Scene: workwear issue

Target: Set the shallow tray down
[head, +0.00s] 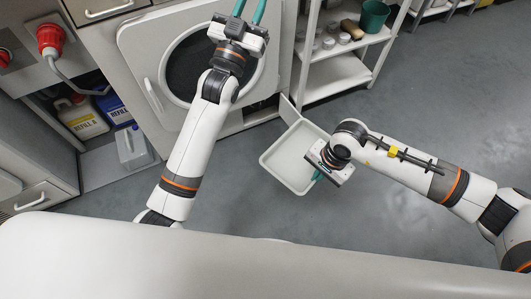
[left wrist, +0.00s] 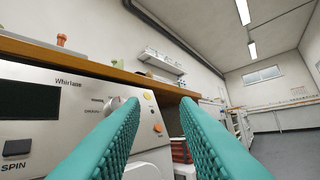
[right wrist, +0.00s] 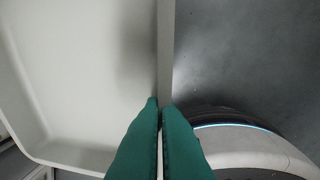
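The shallow tray (head: 290,172) is a pale, empty, open tray in the middle of the head view, above the grey floor. My right gripper (head: 317,174) is at its right side. In the right wrist view the two green fingers (right wrist: 160,103) are closed together on the wall of the tray (right wrist: 75,80). My left gripper (head: 250,10) is up in front of the washing machine. In the left wrist view its green fingers (left wrist: 160,108) stand wide apart with nothing between them.
The washing machine (head: 128,45) with a round door stands behind the left arm. A shelf rack (head: 333,75) with a green pot (head: 374,15) and small items stands to its right. Jugs (head: 80,118) stand in the lower left bay. Grey floor (head: 450,90) is clear at the right.

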